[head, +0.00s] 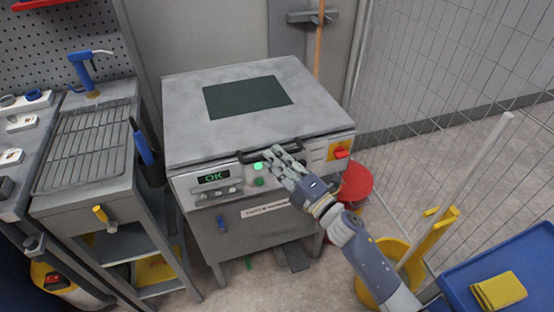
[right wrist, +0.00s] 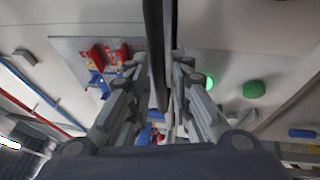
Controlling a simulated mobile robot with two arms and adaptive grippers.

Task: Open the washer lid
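The washer (head: 250,215) is a grey box-shaped machine on legs. Its lid (head: 190,100) is down and flat, with a dark window (head: 247,97) in it. A black bar handle (head: 262,154) runs along the lid's front edge. My right gripper (head: 274,155) is at this handle, reaching in from the lower right. In the right wrist view the black handle (right wrist: 157,50) passes between the two fingers, which are closed in on it from both sides. The fingertips partly hide the handle in the head view. My left gripper is not in view.
The front panel has a green "OK" display (head: 214,177), lit green buttons (head: 258,167) and a red-yellow switch (head: 340,152). A grey rack table (head: 85,150) stands left. A red bucket (head: 356,182), yellow bin (head: 372,290) and blue cart (head: 520,265) stand right.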

